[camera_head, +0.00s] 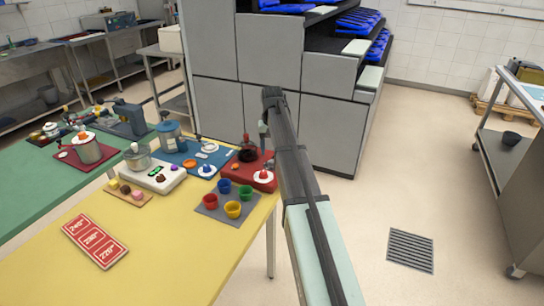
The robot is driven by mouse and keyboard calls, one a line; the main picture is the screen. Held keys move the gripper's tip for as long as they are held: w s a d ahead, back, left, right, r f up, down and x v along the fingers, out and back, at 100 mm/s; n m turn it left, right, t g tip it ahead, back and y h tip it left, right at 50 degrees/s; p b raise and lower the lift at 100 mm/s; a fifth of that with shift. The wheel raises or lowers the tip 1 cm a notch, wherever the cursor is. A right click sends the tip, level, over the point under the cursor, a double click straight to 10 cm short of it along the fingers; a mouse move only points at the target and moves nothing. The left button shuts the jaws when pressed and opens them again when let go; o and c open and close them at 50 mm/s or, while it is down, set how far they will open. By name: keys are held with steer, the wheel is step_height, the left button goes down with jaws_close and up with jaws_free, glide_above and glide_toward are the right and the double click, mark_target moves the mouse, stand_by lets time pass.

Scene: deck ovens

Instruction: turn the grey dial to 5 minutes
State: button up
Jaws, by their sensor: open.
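I cannot make out a grey dial for certain, and no minute marks are readable. A grey-blue device (131,118) stands at the back on a dark mat. A blue-grey pot-like device (170,134) stands on a blue mat. A red base (262,164) with a dark round piece (247,153) on it sits at the table's right edge, partly hidden by my arm. My arm rises from the bottom right and bends at the top, beside this red base. A small narrow part hangs just left of the arm there. My gripper's fingers cannot be seen.
The yellow table (185,262) is clear in front, except for a red card with temperatures (95,241). A grey mat (216,214) holds several coloured cups. A white appliance (152,179) bears a pot (137,158). The grey ovens (270,52) stand behind.

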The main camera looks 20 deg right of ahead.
mark_target(272, 161)
step_height(272, 161, up, 9)
steer(key=shift+f, duration=0.15)
stand_by(0.6)
